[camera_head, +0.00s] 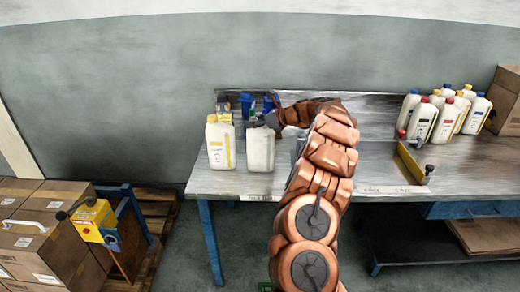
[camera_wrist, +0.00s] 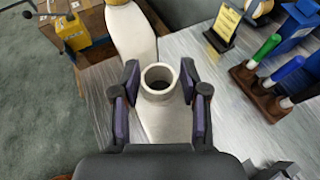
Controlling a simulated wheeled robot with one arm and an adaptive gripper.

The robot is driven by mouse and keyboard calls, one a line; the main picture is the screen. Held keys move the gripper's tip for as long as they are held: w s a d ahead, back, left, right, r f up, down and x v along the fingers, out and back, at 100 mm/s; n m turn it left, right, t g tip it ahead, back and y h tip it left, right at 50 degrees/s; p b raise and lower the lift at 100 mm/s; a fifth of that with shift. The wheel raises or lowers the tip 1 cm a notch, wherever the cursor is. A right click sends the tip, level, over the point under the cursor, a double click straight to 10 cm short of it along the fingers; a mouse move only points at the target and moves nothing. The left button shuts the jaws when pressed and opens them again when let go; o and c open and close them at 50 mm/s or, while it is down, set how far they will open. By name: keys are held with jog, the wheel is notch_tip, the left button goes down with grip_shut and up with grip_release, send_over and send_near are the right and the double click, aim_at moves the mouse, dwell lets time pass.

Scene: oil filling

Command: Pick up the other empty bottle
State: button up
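Two white bottles stand side by side at the left end of the table. The left bottle (camera_head: 220,147) has a yellow-marked label; it also shows at the top of the wrist view (camera_wrist: 130,35). The right bottle (camera_head: 260,150) stands upright on the table, and its uncapped round mouth (camera_wrist: 160,75) faces up in the wrist view. My gripper (camera_wrist: 160,78) is open, with one finger on each side of this bottle's neck and a narrow gap showing. In the head view my gripper (camera_head: 272,118) is at the bottle's top, partly hidden behind it.
Green, blue and black-handled tools (camera_wrist: 268,70) stand in a rack, and a yellow sign (camera_wrist: 224,22) stands near it. Several capped bottles (camera_head: 445,115) and a cardboard box (camera_head: 505,98) are at the table's right. A yellow holder (camera_head: 410,163) lies near the front edge.

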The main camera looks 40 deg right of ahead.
jog(key=shift+f, duration=0.2)
grip_shut()
